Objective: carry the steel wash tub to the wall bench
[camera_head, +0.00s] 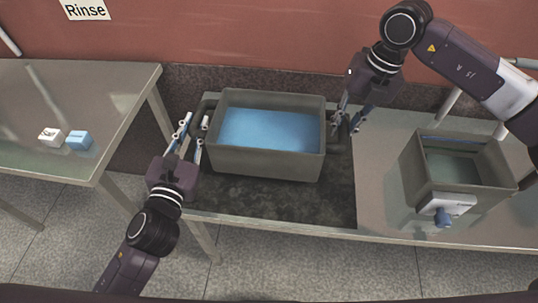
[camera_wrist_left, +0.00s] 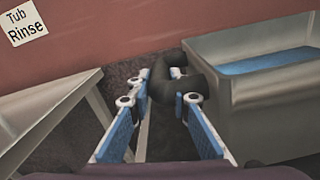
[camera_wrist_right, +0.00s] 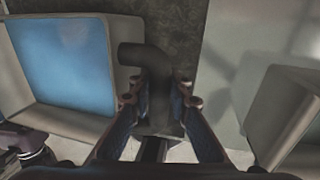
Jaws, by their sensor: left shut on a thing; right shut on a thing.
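The steel wash tub (camera_head: 265,163) is a grey rectangular tub, level, with blue inside. It is over the dark section of the middle bench; I cannot tell whether it touches it. My left gripper (camera_head: 196,126) is shut on its left dark handle, which shows between the fingers in the left wrist view (camera_wrist_left: 164,90). My right gripper (camera_head: 345,124) is shut on the right handle, seen in the right wrist view (camera_wrist_right: 156,88). The fingers partly hide both handles. Which surface is the wall bench is not clear from the frames.
A grey table (camera_head: 75,95) at the left holds a white block (camera_head: 50,134) and a blue block (camera_head: 78,140). A smaller grey basin (camera_head: 420,175) with a blue-knobbed fitting stands right of the tub. A "Rinse" sign (camera_head: 86,9) hangs on the red wall. A floor gap separates table and bench.

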